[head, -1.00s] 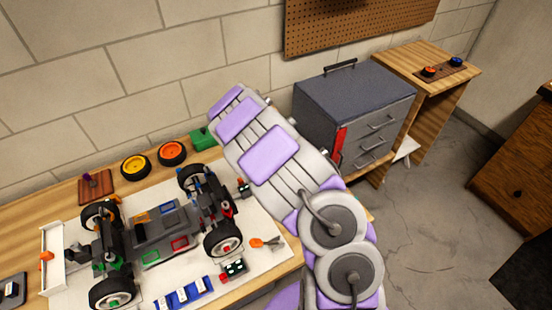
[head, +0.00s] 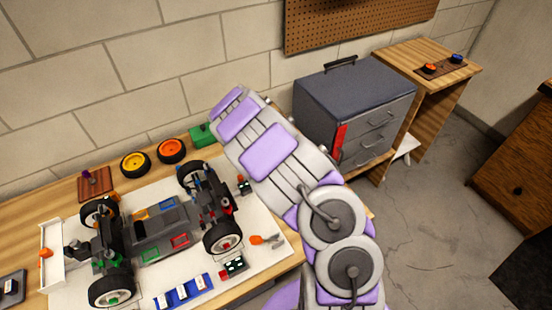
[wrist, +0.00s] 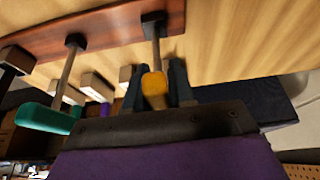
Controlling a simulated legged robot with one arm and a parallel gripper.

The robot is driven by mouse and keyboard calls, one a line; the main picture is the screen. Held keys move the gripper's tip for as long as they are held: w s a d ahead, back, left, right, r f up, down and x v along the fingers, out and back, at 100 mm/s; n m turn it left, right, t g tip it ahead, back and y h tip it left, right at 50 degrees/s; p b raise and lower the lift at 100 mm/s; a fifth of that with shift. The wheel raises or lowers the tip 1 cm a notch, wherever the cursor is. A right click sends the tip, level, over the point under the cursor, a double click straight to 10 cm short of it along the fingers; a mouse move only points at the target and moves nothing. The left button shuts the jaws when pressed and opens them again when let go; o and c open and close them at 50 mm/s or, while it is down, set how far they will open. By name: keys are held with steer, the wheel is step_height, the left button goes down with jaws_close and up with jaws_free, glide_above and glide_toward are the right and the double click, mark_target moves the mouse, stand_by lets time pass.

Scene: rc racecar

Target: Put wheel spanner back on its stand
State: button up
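A tool with a yellow-orange handle (wrist: 154,92) is between the two fingers of my gripper (wrist: 159,82) in the wrist view. Its metal shaft meets a red-brown wooden stand (wrist: 110,27) with a dark end at the wood. I cannot tell whether the fingers press on the handle or stand just clear of it. A tool with a teal handle (wrist: 45,118) sits on the same stand to the left. I cannot tell by name which tool is the wheel spanner. In the head view my arm hides the gripper and this stand.
The racecar (head: 155,232) lies on a white mat on the wooden bench. Yellow (head: 135,164) and orange (head: 171,150) wheels lie behind it. A brown block with a purple piece (head: 97,184) is at the left. A grey drawer cabinet (head: 355,100) stands right of my arm.

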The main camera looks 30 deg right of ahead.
steer(key=o, duration=0.5)
steer(key=shift+r, duration=0.1)
steer(key=p+v, duration=0.4)
steer(key=v, duration=1.3)
steer(key=shift+a, duration=0.15)
steer(key=shift+r, duration=0.1)
